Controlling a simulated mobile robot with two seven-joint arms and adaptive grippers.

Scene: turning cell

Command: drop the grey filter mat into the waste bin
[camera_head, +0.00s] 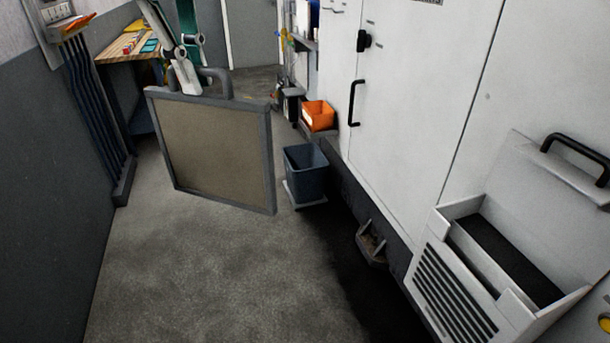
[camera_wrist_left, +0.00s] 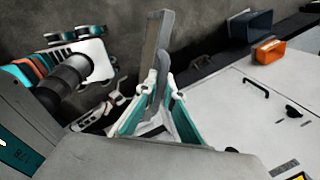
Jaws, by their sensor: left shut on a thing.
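A flat square panel with a grey frame and a grey-tan mat face (camera_head: 215,150) hangs upright in the head view. I take it for the filter mat. My left gripper (camera_head: 188,88) is shut on the grey handle at its top edge. In the left wrist view the fingers (camera_wrist_left: 158,88) close on this handle, and the panel (camera_wrist_left: 156,38) shows nearly edge-on. The blue-grey waste bin (camera_head: 306,175) stands on the floor, right of the panel and apart from it; its top is open. It also shows in the left wrist view (camera_wrist_left: 250,26). My right gripper is not in view.
A white machine cabinet (camera_head: 405,110) runs along the right, with an open slotted compartment (camera_head: 475,275) at the front right. An orange box (camera_head: 318,116) sits behind the bin. A wooden bench (camera_head: 120,47) stands at the back left. The grey floor (camera_head: 215,265) in front is clear.

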